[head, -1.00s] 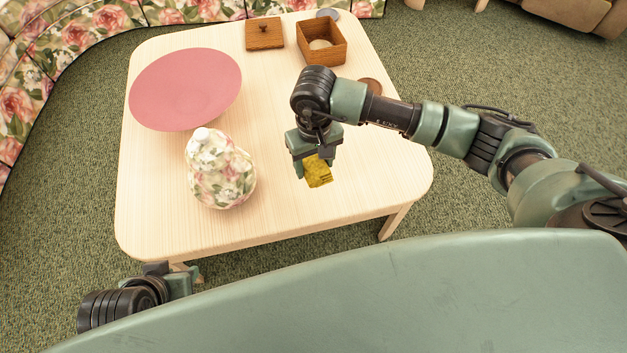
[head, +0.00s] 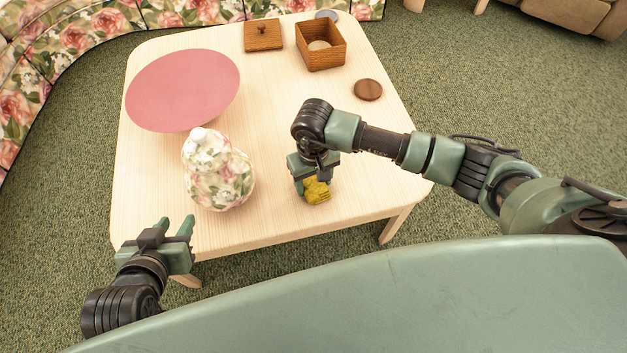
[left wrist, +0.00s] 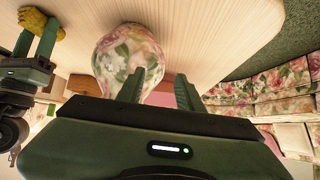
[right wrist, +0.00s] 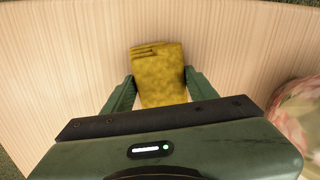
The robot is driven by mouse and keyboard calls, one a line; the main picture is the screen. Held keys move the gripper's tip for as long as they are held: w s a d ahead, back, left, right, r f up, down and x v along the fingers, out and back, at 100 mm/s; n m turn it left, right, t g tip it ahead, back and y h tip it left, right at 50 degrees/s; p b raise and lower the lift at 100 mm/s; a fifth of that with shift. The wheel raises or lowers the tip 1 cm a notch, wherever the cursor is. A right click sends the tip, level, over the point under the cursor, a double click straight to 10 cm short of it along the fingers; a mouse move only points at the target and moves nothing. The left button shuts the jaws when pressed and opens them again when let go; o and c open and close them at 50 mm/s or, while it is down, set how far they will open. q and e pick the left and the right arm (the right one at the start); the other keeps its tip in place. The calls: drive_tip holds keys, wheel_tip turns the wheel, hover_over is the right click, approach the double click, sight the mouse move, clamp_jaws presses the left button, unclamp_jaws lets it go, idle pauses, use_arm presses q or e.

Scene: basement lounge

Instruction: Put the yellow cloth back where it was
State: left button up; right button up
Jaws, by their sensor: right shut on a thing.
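The yellow cloth (head: 317,191) is a small folded bundle at the front right part of the table. My right gripper (head: 312,187) is shut on it, low over the tabletop; I cannot tell whether the cloth touches the wood. In the right wrist view the cloth (right wrist: 159,75) sits between the two fingers (right wrist: 160,88). It also shows in the left wrist view (left wrist: 35,18), at the top left. My left gripper (head: 181,228) is open and empty at the table's front left edge. In the left wrist view its fingers (left wrist: 168,90) point toward the floral vase, apart from each other.
The floral vase (head: 218,172) stands between my grippers. A pink plate (head: 183,90) lies behind it on the pale table (head: 270,110). An open wooden box (head: 320,47), a wooden lid (head: 263,35) and a dark round disc (head: 368,90) are further back. The table's centre is clear.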

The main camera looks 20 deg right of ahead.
sight(313, 181)
use_arm(q)
drive_tip(key=shift+w, duration=0.1)
drive_tip(key=shift+w+d+r+t, duration=0.15)
drive_tip(key=shift+w+r+t, duration=0.15)
drive_tip(key=shift+w+r, duration=0.05)
use_arm(e)
drive_tip(key=shift+f, duration=0.15)
drive_tip(key=o, duration=1.2)
use_arm(q)
drive_tip(key=shift+w+d+r, duration=0.1)
drive_tip(key=shift+r, duration=0.05)
use_arm(e)
wheel_tip(313, 181, up, 5)
drive_tip(key=shift+w+f+p, duration=0.1)
drive_tip(key=shift+f+p, duration=0.1)
drive_tip(key=shift+p, duration=0.4)
use_arm(q)
drive_tip(key=s+a+f+g, duration=0.2)
drive_tip(key=s+g, duration=0.1)
drive_tip(key=s, duration=0.3)
drive_tip(key=s+a+f+g+y+p, duration=0.1)
drive_tip(key=s+a+f+g, duration=0.1)
drive_tip(key=s, duration=0.4)
drive_tip(key=shift+s+f+g+y, duration=0.2)
drive_tip(key=shift+f+g+y, duration=0.1)
drive_tip(key=shift+f+g, duration=0.55)
use_arm(e)
wheel_tip(313, 181, up, 8)
drive_tip(key=shift+f, duration=0.15)
